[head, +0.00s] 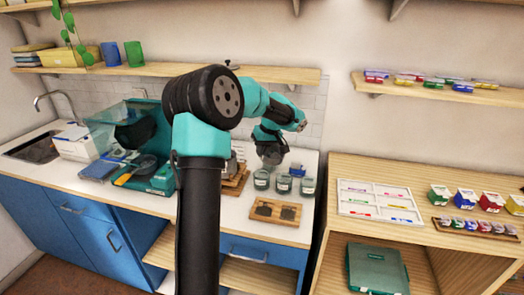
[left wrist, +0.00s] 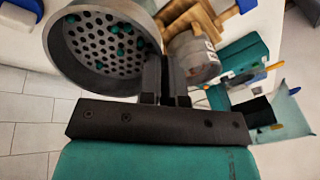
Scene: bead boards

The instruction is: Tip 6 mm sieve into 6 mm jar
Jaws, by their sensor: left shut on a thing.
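My left gripper (head: 270,142) is up over the counter, above and behind a row of jars. In the left wrist view its fingers (left wrist: 166,80) are shut at the edge of a round grey sieve (left wrist: 62,58). The sieve has a floor of round holes and a few teal beads in it. Three small glass jars (head: 283,184) with pale labels stand in a row on the counter; I cannot read their sizes. A grey labelled cylinder (left wrist: 195,62) shows beside the fingers. My right gripper is not in view.
A wooden board (head: 289,221) with two dark round pads lies in front of the jars. A wooden stand (head: 232,187) is left of them. A teal machine (head: 158,180) stands further left. A bench at right holds a white sorting tray (head: 347,208) and small coloured boxes (head: 466,198).

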